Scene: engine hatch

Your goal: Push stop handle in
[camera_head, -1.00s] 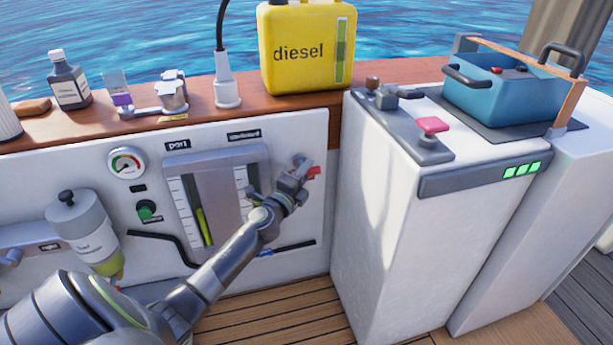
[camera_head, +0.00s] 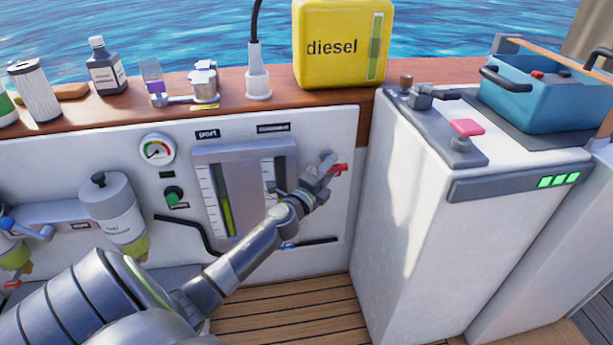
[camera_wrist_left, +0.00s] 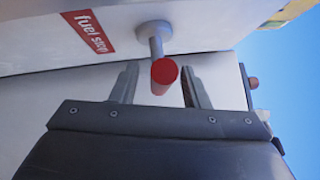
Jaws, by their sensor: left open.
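The stop handle (camera_wrist_left: 165,76) is a red knob on a grey stem standing out from the white panel. It shows in the left wrist view beside a red "fuel stop" label (camera_wrist_left: 89,33). My left gripper (camera_wrist_left: 161,72) is open, one finger on each side of the knob, with gaps showing. In the head view my left gripper (camera_head: 324,167) is at the right part of the panel, beside a small red patch (camera_head: 340,168). It covers most of the handle there. I cannot tell from the frames whether it touches the knob. My right gripper is out of view.
A white cabinet (camera_head: 400,230) stands close to the right of the gripper. A wooden ledge (camera_head: 225,112) above carries a yellow diesel can (camera_head: 335,65) and several small items. The fuel gauge panel (camera_head: 245,152) is left of the gripper, partly behind my arm.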

